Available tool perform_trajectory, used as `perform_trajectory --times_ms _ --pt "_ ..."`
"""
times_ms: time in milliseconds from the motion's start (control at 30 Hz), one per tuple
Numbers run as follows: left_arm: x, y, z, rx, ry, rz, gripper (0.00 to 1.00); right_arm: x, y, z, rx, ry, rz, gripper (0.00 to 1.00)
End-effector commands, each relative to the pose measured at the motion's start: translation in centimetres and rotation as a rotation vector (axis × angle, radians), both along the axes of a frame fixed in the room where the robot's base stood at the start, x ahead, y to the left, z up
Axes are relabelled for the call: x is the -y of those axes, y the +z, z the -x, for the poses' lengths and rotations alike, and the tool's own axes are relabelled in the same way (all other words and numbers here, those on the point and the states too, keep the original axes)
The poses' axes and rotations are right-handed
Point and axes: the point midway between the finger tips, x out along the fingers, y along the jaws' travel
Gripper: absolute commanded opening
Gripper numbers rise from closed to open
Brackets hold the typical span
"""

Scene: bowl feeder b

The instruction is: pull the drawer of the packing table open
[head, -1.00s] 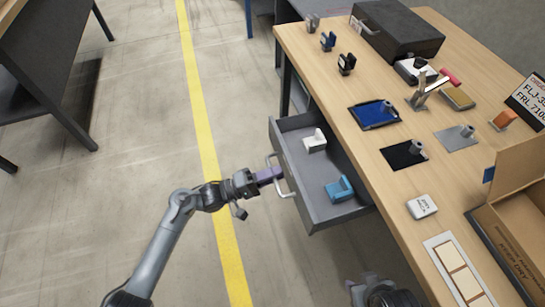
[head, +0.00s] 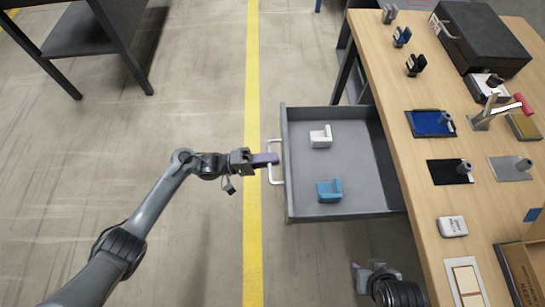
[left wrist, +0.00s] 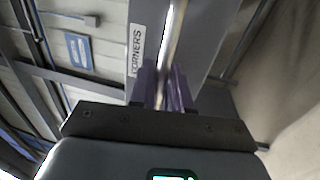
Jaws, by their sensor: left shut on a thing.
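The grey drawer (head: 365,165) of the packing table (head: 432,207) stands well out from under the tabletop, on the table's left side. It holds a white corner piece (head: 320,137) and a blue corner piece (head: 329,190). A pale bar handle (head: 276,178) is on its front. My left gripper (head: 268,160) is shut on the handle with its purple fingers. In the left wrist view, the fingers (left wrist: 163,90) close around the handle in front of the drawer front (left wrist: 143,20), labelled "CORNERS". My right gripper (head: 358,272) is low beside the table, below the drawer; its jaw opening is unclear.
The tabletop carries a black case (head: 480,38), a blue tray (head: 431,123), a black mat (head: 449,172), a white block (head: 452,226) and a cardboard box (head: 525,270). Another dark table (head: 85,45) stands at upper left. The floor left of the drawer is clear.

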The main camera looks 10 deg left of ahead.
Motion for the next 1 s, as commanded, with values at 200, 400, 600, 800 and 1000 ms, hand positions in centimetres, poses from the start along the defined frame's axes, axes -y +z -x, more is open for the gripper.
perform_trajectory --times_ms 200,400,600,800,1000 --pt "0.1 0.1 0.0 0.001 -0.004 0.003 0.22 0.2 0.0 0.0 0.0 0.004 0.007 0.43" --pt "0.1 0.1 0.0 0.001 -0.002 0.001 0.29 0.2 0.0 0.0 0.0 0.004 0.007 0.43" --pt "-0.2 0.0 0.1 0.0 -0.001 -0.001 0.29 0.2 0.0 0.0 0.0 0.004 0.007 0.43" --pt "-2.0 -0.4 0.5 -0.002 -0.001 -0.003 0.29 0.1 0.3 0.0 0.0 0.002 0.004 0.43" --pt "-5.4 -1.0 1.4 -0.002 0.0 -0.004 0.29 0.0 0.4 0.0 0.0 0.0 0.0 0.43"
